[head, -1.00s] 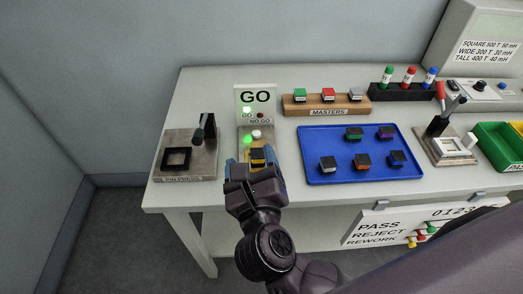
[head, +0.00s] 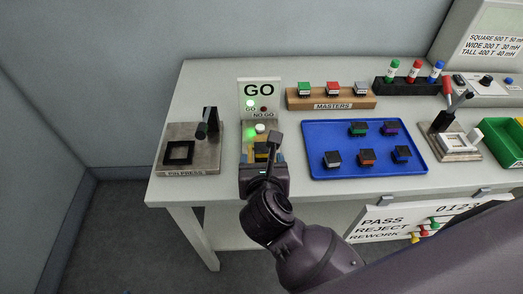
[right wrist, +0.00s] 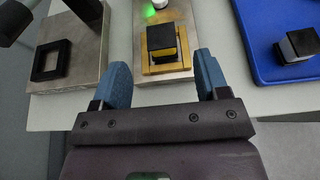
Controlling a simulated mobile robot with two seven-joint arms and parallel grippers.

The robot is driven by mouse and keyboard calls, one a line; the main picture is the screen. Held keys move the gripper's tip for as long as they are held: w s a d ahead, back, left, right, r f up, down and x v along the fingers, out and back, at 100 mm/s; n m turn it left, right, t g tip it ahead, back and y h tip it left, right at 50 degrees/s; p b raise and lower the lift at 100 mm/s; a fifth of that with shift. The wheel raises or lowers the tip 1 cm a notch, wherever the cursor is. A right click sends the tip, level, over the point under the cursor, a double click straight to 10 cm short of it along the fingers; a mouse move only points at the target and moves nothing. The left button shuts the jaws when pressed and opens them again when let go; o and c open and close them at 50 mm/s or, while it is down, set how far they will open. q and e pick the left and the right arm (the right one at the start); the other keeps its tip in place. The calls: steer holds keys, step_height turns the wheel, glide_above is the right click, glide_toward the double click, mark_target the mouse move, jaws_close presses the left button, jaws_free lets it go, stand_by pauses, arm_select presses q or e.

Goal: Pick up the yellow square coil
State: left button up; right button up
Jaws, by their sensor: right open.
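The yellow square coil (right wrist: 163,42), with a black top, sits in a brass-coloured nest on the GO/NO GO gauge (right wrist: 180,75) in the right wrist view. In the head view the coil (head: 262,149) is partly hidden behind my right gripper (head: 263,163). My right gripper also shows in the right wrist view (right wrist: 162,80). Its blue fingers are apart with nothing between them, just in front of the coil, one toward each side. The gauge's green light is lit beside GO. My left gripper is not in view.
The pin press (head: 190,150) stands left of the gauge. A blue tray (head: 365,168) with several dark-topped coils lies to the right. A MASTERS block (head: 331,103) and a marker rack (head: 405,88) stand behind. Another lever fixture (head: 455,145) and green bins (head: 500,140) are further right.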

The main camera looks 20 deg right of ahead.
mark_target(262, 149)
steer(key=x, duration=0.5)
steer(key=shift+d, duration=0.1)
steer(key=shift+r, duration=0.1)
steer(key=c, duration=1.1)
